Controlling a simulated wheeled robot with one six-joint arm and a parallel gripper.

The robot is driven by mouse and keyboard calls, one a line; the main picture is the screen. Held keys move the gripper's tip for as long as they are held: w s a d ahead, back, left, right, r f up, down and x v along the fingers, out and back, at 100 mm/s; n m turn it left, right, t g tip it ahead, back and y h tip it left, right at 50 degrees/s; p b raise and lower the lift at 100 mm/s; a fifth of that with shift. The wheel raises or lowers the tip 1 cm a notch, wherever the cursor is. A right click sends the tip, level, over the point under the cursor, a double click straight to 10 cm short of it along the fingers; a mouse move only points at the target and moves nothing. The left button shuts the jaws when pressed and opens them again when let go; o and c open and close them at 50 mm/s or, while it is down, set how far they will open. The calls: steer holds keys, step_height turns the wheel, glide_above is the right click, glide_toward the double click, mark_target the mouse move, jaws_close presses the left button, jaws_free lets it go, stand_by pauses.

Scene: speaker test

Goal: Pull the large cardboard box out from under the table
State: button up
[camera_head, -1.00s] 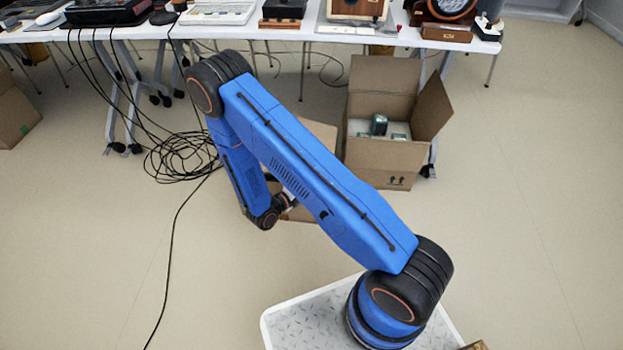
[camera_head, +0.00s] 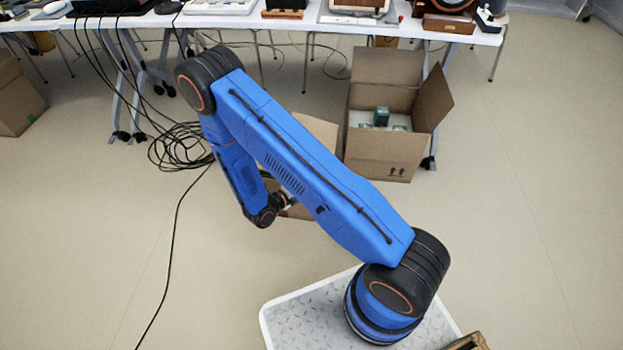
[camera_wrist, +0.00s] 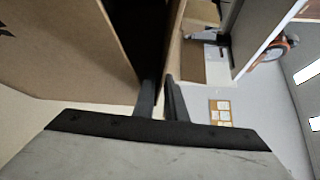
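A cardboard box (camera_head: 318,128) stands open on the floor in front of the table, mostly hidden behind my blue arm. My gripper (camera_wrist: 161,88) is at this box. In the wrist view its two dark fingers are close together, with a thin cardboard wall (camera_wrist: 174,48) between them. The dark inside of the box shows beside that wall. A broad cardboard panel (camera_wrist: 70,50) fills the left of the wrist view. The white table (camera_head: 225,21) runs across the back. In the head view the fingertips are hidden.
Another open cardboard box (camera_head: 378,158) with small green things (camera_head: 381,117) stands to the right, by a table leg. A coil of black cables (camera_head: 180,148) lies on the left. A closed box (camera_head: 18,95) is at the far left. The floor on the right is clear.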

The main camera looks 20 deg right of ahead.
steer(key=shift+o, duration=1)
steer(key=shift+a, duration=0.1)
steer(key=shift+s+a+r, duration=0.1)
steer(key=shift+a, duration=0.15)
steer(key=v, duration=1.6)
steer(key=shift+s+a, duration=0.2)
steer(key=shift+a, duration=0.1)
steer(key=shift+r, duration=0.1)
